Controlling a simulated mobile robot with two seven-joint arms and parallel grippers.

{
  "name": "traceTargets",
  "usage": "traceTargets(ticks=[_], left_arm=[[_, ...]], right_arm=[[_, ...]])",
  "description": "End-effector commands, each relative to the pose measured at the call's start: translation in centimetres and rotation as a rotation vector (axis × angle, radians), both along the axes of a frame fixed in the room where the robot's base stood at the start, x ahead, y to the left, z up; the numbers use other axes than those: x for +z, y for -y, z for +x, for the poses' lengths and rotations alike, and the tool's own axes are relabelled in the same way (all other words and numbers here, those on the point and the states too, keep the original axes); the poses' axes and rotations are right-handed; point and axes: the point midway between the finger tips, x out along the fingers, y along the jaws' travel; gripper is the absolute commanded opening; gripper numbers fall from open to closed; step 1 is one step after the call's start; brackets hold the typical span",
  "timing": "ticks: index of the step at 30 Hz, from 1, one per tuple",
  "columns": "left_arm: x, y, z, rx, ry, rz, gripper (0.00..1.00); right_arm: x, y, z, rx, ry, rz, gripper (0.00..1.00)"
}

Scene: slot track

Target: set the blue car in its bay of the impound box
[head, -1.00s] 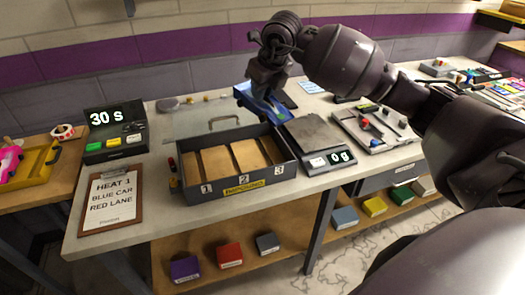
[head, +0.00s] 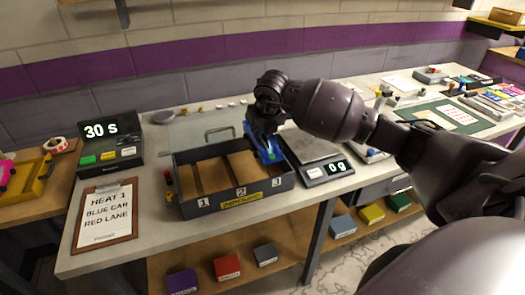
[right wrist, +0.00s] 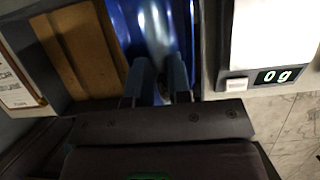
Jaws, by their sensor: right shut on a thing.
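The blue car (head: 266,154) is held by my right gripper (head: 262,138) over bay 3, the right bay of the impound box (head: 238,200). In the right wrist view the car (right wrist: 155,30) fills the space between the box's divider and its right wall, with the fingers (right wrist: 160,82) shut on it. The car looks tilted in the head view, and I cannot tell whether it touches the bay floor. Bays 1 and 2 show bare brown floors. My left gripper is not in view.
A scale (head: 312,150) reading 0 g stands close to the box's right side. A timer (head: 108,140) reading 30 s and a clipboard (head: 106,214) are at the left. A clear lid with a handle (head: 219,132) is behind the box.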

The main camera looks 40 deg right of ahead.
Motion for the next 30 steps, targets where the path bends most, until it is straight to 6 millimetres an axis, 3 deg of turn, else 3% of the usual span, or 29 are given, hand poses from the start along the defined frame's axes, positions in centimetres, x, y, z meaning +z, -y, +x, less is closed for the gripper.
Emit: traceTargets(ticks=[11,20,30], left_arm=[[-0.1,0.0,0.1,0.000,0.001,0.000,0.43],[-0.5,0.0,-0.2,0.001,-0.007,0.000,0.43],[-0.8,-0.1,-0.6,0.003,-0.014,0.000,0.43]], right_arm=[[-2.9,0.0,0.0,0.001,-0.002,0.000,0.00],[-7.3,0.0,0.0,0.000,-0.002,0.000,0.00],[-7.6,0.0,0.0,0.001,0.001,-0.001,0.00]])
